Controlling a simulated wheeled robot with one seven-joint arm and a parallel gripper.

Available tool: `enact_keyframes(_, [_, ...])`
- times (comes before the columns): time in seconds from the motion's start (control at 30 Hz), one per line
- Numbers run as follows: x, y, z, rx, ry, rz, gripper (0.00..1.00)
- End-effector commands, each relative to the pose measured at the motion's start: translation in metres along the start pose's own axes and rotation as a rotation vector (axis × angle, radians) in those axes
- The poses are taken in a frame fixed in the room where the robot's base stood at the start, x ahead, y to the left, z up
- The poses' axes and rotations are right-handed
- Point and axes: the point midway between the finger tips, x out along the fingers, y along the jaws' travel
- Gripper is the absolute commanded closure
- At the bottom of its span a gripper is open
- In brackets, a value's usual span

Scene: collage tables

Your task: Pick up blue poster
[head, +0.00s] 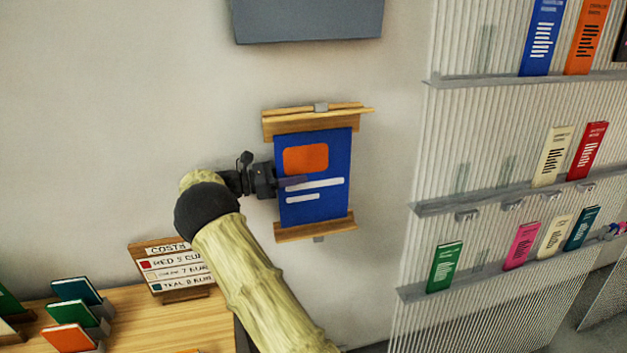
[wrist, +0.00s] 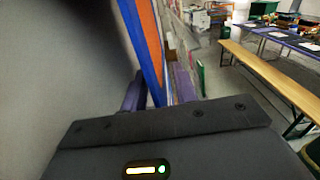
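The blue poster (head: 333,165) hangs on the wall between an upper and a lower wooden bar. It has an orange block and white lines. My gripper (head: 296,182) is at its left edge, with one finger showing in front of the sheet; the other finger is hidden there. In the wrist view the poster (wrist: 152,60) is seen edge-on and runs down between the two purple fingers of my gripper (wrist: 160,92). The fingers stand apart, with a gap beside the sheet, so the gripper looks open around the edge.
A grey panel (head: 308,20) is on the wall above. Ribbed shelving (head: 430,205) with several books stands to the right. A wooden table (head: 140,320) with books and a sign (head: 172,268) is at lower left. A bench (wrist: 265,75) shows in the wrist view.

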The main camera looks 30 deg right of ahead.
Motion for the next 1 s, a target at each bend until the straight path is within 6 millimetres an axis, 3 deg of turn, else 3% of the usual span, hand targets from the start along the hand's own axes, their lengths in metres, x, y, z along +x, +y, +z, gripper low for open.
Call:
enact_keyframes(0.27, [-0.002,0.0,0.0,0.0,0.0,0.002,0.73])
enact_keyframes(0.4, [-0.002,0.0,0.0,0.0,0.0,0.003,1.0])
enact_keyframes(0.8, [-0.001,0.0,0.001,0.001,0.0,0.001,1.0])
enact_keyframes(1.0, [-0.002,-0.001,0.014,0.004,0.0,0.002,1.0])
